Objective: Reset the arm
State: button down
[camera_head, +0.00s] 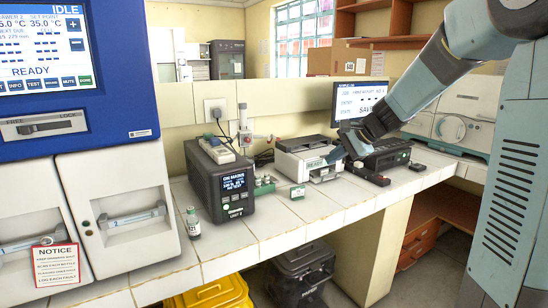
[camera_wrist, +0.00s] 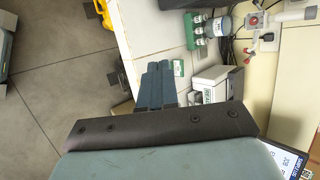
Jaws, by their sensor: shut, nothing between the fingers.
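My arm reaches in from the upper right of the head view, bent downward over the white-tiled bench (camera_head: 330,203). A green-and-white card block (camera_wrist: 179,68) and the printer (camera_wrist: 208,84) lie beyond the fingers there. Whether the fingers touch the printer cannot be told.
A blue-and-white incubator (camera_head: 118,75) stands at left. A dark power unit (camera_head: 220,180), a small bottle (camera_head: 193,222) and a green rack (camera_head: 264,186) stand on the bench. Bins stand below.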

jog(key=s+d+n+h, duration=0.2)
jog(key=s+n, duration=0.1)
jog(key=s, duration=0.7)
jog(key=s+d+r+n+h, duration=0.1)
jog(key=s+n, duration=0.3)
jog(key=s, duration=0.7)
jog(key=s+d+n+h, duration=0.3)
jog(key=s+h, duration=0.1)
jog(key=s, duration=0.6)
jog(key=shift+s+r+n+t, duration=0.3)
jog(key=shift+r+n, duration=0.05)
jog(key=shift+n, duration=0.05)
jog(key=shift+s, duration=0.1)
